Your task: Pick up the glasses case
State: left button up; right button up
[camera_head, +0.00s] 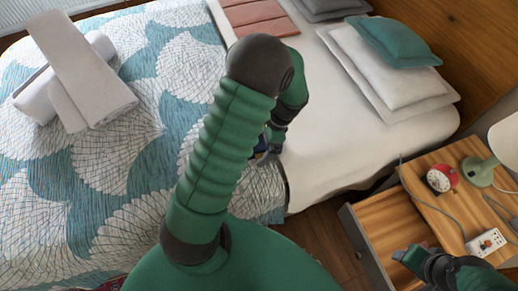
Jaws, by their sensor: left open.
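My left arm rises through the middle of the view and bends down behind itself. Its gripper (267,151) is open low over the bed's edge and mostly hidden by the arm. A small dark blue patch shows at the gripper; I cannot tell whether it is the glasses case. My right gripper (414,258) is at the lower right by the nightstand drawer. A small teal-and-dark shape shows at its tip, and I cannot tell whether it is a held thing or part of the gripper. No glasses case can be made out with certainty.
The bed has a patterned teal-and-white cover (105,165), rolled white towels (80,75) and pillows (380,65). The nightstand (460,206) carries a red alarm clock (441,178), a lamp (480,170) and a power strip (486,242). Its drawer (361,242) stands open.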

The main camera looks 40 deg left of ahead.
pick_arm(q)
jog(key=shift+s+a+f, duration=0.1)
jog(key=shift+a, duration=0.35)
jog(key=c, duration=1.4)
jog(key=shift+d, duration=0.2)
jog(key=shift+c, duration=0.4)
